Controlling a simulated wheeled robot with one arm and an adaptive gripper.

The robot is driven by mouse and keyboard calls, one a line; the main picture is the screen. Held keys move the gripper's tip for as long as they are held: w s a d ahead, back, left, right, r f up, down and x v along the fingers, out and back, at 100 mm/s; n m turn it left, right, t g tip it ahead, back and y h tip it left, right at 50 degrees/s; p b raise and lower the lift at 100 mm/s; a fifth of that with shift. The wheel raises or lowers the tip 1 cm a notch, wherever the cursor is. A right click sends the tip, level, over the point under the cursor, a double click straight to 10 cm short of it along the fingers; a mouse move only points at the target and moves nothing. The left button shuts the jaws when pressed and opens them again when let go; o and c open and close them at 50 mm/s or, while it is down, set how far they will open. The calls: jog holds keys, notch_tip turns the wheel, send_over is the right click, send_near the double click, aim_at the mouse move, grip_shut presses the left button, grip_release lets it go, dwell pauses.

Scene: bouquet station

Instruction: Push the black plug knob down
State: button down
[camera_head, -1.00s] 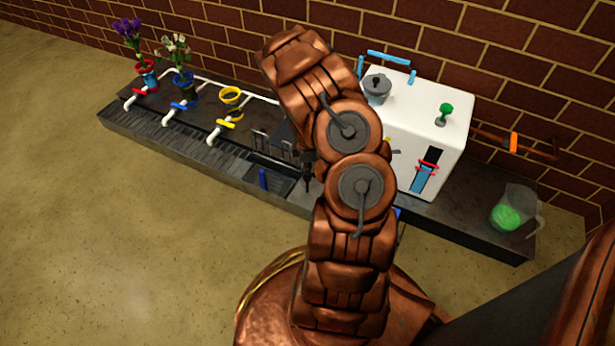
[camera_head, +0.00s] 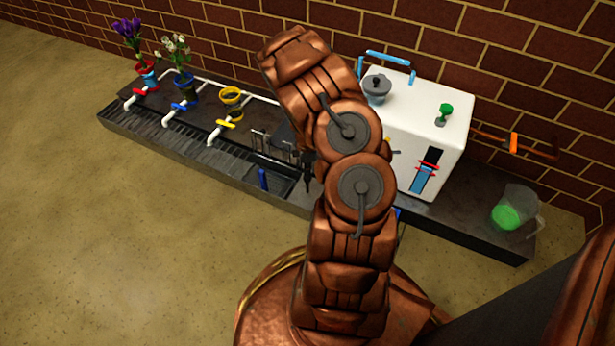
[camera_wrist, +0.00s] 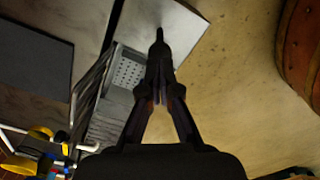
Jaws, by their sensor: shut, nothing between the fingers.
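My gripper (camera_head: 308,172) hangs over the front part of the dark counter, partly hidden by my arm in the head view. In the wrist view my gripper (camera_wrist: 158,65) is shut, its dark fingers meeting in a narrow point with nothing seen between them. A black knob (camera_head: 376,81) tops a grey round piece (camera_head: 377,94) on the white box (camera_head: 430,100); it stands apart from my gripper. I cannot tell whether this is the plug knob. No separate black knob can be made out below my fingers.
A perforated drain plate (camera_wrist: 128,72) lies beside my gripper. Several white pipes with coloured valves and two flower vases fill the left. A clear jug (camera_head: 524,205) with green liquid stands at the right.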

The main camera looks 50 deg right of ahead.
aim_at(307, 177)
jog(key=shift+f, duration=0.1)
jog(key=shift+f, duration=2.4)
jog(key=shift+r+p, duration=2.1)
jog(key=shift+r, duration=2.4)
